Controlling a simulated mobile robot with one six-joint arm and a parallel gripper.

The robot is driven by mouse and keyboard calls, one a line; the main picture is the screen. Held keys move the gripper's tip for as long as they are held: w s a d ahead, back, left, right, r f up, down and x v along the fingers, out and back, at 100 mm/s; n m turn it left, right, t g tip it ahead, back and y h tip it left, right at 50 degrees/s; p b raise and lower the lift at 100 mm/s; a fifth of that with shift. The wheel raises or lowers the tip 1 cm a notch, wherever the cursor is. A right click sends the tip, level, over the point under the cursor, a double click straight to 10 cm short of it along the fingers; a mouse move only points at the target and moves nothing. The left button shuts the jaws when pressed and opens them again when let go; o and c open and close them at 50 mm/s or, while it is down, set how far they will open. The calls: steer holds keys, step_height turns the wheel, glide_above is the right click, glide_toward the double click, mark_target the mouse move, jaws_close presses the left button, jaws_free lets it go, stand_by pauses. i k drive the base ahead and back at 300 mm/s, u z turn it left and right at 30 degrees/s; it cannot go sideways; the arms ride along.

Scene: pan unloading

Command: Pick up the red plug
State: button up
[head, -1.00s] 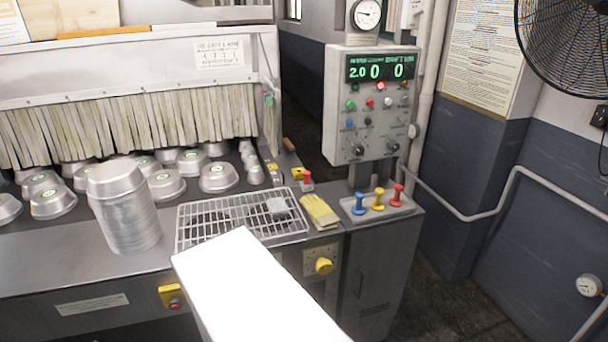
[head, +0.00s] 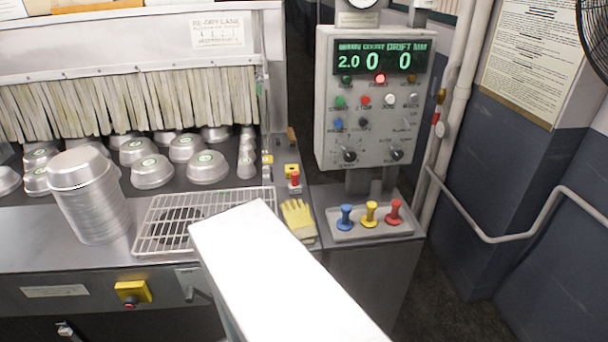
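The red plug (head: 394,212) stands upright at the right end of a shallow grey tray (head: 349,237) on the right end of the counter. A yellow plug (head: 370,213) and a blue plug (head: 346,217) stand to its left in the same tray. My gripper is not visible. A large white block, which looks like part of my arm, covers the lower middle of the view, left of the tray. The red plug is unobstructed.
Yellow gloves (head: 298,220) lie left of the tray, beside a wire rack (head: 160,222). A stack of metal pans (head: 92,200) stands further left. A small red-topped item (head: 295,180) is behind the gloves. A control box (head: 370,110) rises behind the tray.

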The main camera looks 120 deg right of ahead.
mark_target(294, 175)
steer(key=z, duration=0.1)
steer(key=k, duration=0.8)
steer(key=z, duration=0.5)
steer(key=k, duration=0.7)
steer(key=z, duration=0.45)
steer(key=k, duration=0.95)
steer(key=u, duration=0.2)
steer(key=i, duration=0.5)
steer(key=z, duration=0.1)
